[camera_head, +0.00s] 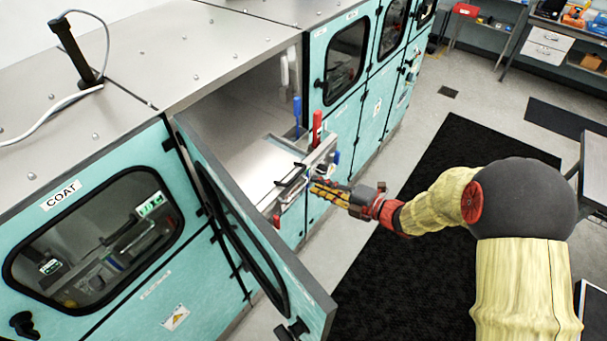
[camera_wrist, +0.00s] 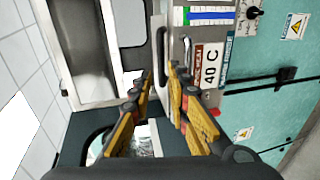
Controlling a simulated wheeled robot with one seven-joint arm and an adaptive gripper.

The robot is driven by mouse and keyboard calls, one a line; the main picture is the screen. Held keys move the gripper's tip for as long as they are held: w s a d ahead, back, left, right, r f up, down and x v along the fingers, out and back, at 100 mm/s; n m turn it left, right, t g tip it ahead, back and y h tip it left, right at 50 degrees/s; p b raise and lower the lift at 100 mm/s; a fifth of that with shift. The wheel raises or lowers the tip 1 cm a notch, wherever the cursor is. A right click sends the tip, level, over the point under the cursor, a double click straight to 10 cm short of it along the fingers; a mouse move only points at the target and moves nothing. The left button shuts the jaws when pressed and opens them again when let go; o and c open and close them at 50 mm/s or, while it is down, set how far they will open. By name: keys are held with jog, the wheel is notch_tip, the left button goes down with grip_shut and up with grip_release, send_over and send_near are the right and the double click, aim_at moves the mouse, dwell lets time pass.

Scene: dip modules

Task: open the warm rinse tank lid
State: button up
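The warm rinse tank's lid (camera_head: 248,168) appears as a flat pale metal panel inside the open cabinet bay. It looks lowered, lying flat. A slim handle (camera_wrist: 161,50) stands at its front edge in the wrist view. A "40 C" label (camera_wrist: 210,65) marks the tank's front strip beside it. My gripper (camera_head: 314,187), with yellow and black fingers, is at the front edge of the bay. In the wrist view its fingertips (camera_wrist: 160,73) are a little apart, one on each side of the handle's end. Contact with the handle cannot be made out.
An open teal door (camera_head: 262,235) swings out left of my gripper. A closed "COAT" bay (camera_head: 62,194) is farther left. Red (camera_head: 317,127) and blue (camera_head: 297,110) upright handles stand behind the gripper. The dark floor mat (camera_head: 420,230) is clear.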

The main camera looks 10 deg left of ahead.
jog(key=p+x, duration=0.1)
jog(key=x, duration=0.6)
jog(key=shift+w+a+f+p, duration=0.1)
jog(key=shift+w+a+p, duration=0.2)
grip_shut()
dwell(0.5)
